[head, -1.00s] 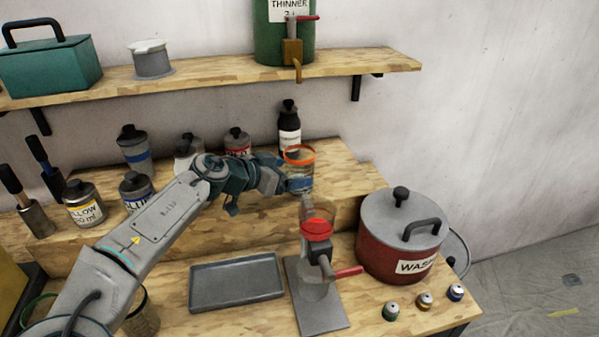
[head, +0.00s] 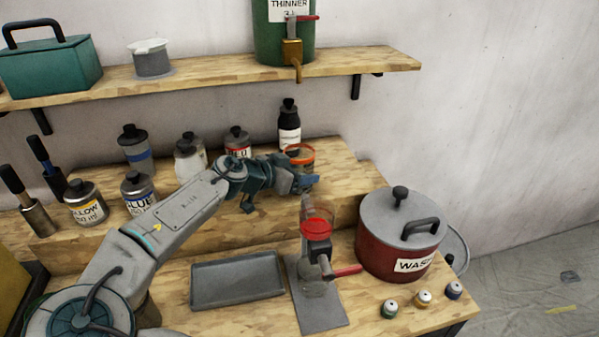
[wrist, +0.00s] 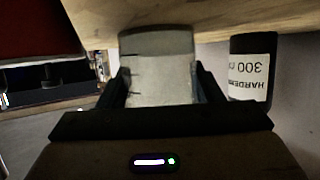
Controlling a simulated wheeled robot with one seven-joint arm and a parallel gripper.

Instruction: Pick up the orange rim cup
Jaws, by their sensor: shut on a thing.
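The orange rim cup (head: 300,151) is a clear cup with an orange band around its top, at the back right of the raised wooden step in the head view. My gripper (head: 302,181) is at the cup, in front of its lower part and hiding some of it. In the wrist view my gripper (wrist: 160,92) has one dark finger on each side of a pale, see-through cup body (wrist: 160,78) with dark marks, and is shut on it. The orange rim does not show in the wrist view. I cannot tell whether the cup's base touches the step.
A dark bottle labelled hardener (wrist: 250,75) stands close beside the cup, also behind it in the head view (head: 289,125).

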